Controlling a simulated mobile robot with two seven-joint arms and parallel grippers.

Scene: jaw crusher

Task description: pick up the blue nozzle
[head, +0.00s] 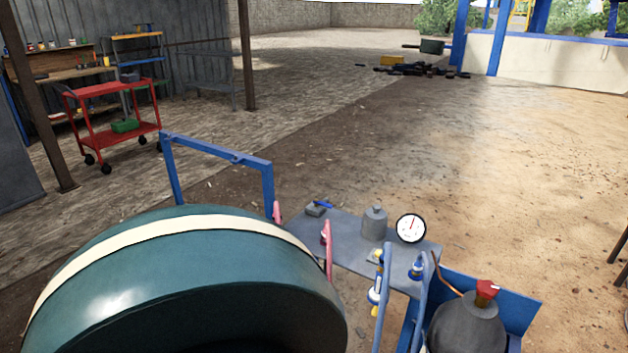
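Several small blue parts show around a grey shelf (345,237) at the lower middle of the head view. A thin blue piece (325,205) lies on or against a small grey block at the shelf's far left end. A short blue fitting (417,268) stands near the right end, partly behind a blue bar. A blue, white and yellow part (376,290) is upright at the shelf's near edge. They are too small to tell surely which is the blue nozzle. Neither of my grippers is in view.
A large dark green wheel (190,285) with a cream band fills the lower left. A grey canister (374,223) and white dial gauge (411,228) stand on the shelf. A dark tank with a red cap (486,290) sits in a blue tray at right. Open ground lies beyond.

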